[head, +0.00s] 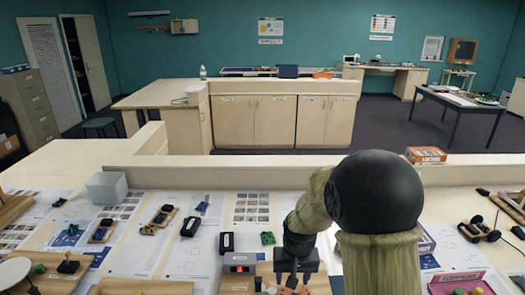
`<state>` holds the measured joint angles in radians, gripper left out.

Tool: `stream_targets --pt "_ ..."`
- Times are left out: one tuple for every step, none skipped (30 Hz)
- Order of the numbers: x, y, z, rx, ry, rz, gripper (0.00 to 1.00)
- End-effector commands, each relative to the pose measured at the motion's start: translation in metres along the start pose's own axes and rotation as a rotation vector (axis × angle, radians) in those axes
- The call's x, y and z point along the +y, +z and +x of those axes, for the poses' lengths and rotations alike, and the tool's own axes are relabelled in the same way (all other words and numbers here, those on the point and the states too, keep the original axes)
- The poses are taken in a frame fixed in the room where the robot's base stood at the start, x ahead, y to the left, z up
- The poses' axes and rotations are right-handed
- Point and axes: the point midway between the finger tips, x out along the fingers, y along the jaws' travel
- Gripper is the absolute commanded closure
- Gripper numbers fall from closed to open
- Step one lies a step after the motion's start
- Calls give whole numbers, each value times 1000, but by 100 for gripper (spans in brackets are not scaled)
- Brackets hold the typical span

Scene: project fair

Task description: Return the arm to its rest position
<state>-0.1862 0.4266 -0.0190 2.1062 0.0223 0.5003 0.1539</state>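My arm (376,190) comes up at the lower right of centre in the head view, with a black rounded joint and straw-coloured links. It bends down to the left over the worktable. My gripper (291,280) points down near the front of the table, at the bottom edge of the picture. Its fingertips are small and partly cut off by the edge. I cannot tell whether it is open or shut, or whether it holds anything. Something orange shows at its fingertips.
The table is crowded. A grey box with a red display (239,263) stands just left of the gripper. A grey bin (107,187), small wooden-base models and printed sheets lie further left. An orange box (426,155) stands on the back ledge (200,175). Cabinets (275,118) stand beyond.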

Motion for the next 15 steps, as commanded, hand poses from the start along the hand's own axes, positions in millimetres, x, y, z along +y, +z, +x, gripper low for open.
stream_targets --pt "11 13 -3 16 -1 4 45" --pt "17 21 -6 24 0 4 45" --pt "24 31 -10 37 0 4 45" --pt "30 40 -13 44 1 3 45" --pt "35 48 -15 52 2 4 45" --pt "41 59 -18 65 3 2 45" --pt "46 68 -19 72 5 2 45" --pt "51 77 -21 80 7 2 45" --pt "56 89 -22 91 9 0 45" --pt "60 97 -23 98 11 0 45" --pt "63 104 -24 104 13 -1 45" --pt "66 113 -24 113 16 -2 45" --pt "68 119 -25 117 17 -3 45" --pt "70 123 -25 120 19 -4 45" --pt "72 127 -26 123 20 -5 45"
